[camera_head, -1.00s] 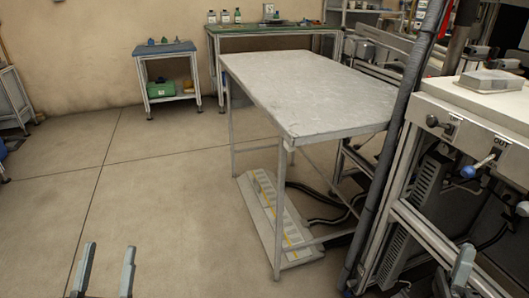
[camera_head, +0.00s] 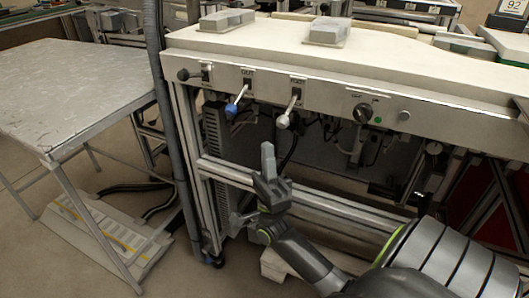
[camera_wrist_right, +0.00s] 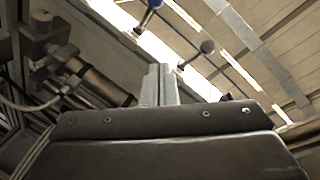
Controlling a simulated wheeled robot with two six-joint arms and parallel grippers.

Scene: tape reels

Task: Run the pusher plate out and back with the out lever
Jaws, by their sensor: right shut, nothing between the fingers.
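The out lever (camera_head: 237,101) has a blue knob and sticks out of the pale machine's front panel, under a small label. A second lever with a light grey knob (camera_head: 284,121) is to its right, and a dark-knobbed lever (camera_head: 184,75) to its left. My right gripper (camera_head: 267,155) is shut and empty, pointing up, below and right of the blue knob and apart from it. In the right wrist view its fingers (camera_wrist_right: 158,84) show shut, with the blue knob (camera_wrist_right: 153,3) at the top edge. I cannot make out the pusher plate. My left gripper is out of view.
The machine's pale top (camera_head: 380,60) carries grey boxes (camera_head: 329,31). A rotary switch (camera_head: 362,112) is right of the levers. A frame rail (camera_head: 300,197) runs below the panel. A grey table (camera_head: 70,85) and a dark upright post (camera_head: 165,110) stand at left.

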